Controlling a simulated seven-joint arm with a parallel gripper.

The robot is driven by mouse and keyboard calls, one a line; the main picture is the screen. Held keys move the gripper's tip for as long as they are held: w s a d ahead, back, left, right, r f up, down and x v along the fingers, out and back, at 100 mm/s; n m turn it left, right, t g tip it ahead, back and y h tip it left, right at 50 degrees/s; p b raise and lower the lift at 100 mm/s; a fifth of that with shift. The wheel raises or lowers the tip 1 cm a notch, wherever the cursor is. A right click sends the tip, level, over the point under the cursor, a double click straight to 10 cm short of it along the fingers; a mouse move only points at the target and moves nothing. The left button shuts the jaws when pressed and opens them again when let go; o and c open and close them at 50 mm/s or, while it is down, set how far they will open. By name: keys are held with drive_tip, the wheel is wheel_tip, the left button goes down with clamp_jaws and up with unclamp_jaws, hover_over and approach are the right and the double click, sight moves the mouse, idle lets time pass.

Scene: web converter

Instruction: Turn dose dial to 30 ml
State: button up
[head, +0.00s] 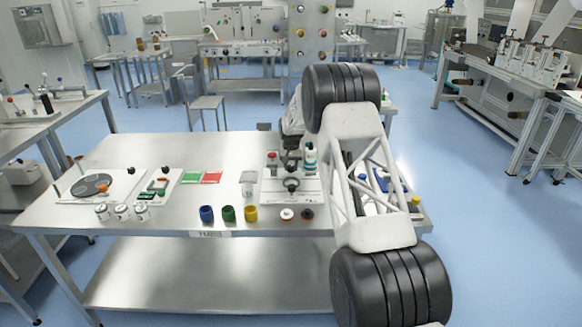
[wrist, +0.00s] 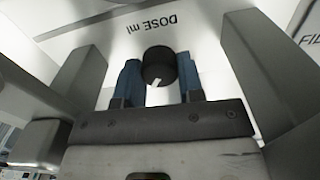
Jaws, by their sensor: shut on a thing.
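The dose dial (wrist: 159,64) is a dark round knob on a pale panel in the wrist view. The printed label "DOSE ml" (wrist: 160,24) appears upside down beside it. A short white mark shows on the knob's near side, pointing down and slightly left in the picture. My gripper (wrist: 158,78) is shut on the knob, with one blue-padded finger on each side. No scale numbers can be read, so the dial's setting cannot be told. In the head view I cannot make out the dial or my gripper's fingers clearly.
Grey metal posts (wrist: 242,75) stand close on both sides of my gripper in the wrist view. The table's left back is clear.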

sight(291, 166)
drive_tip(key=shift+m, duration=0.3)
drive_tip(key=o, duration=0.9)
drive_tip(key=shift+r, duration=3.9)
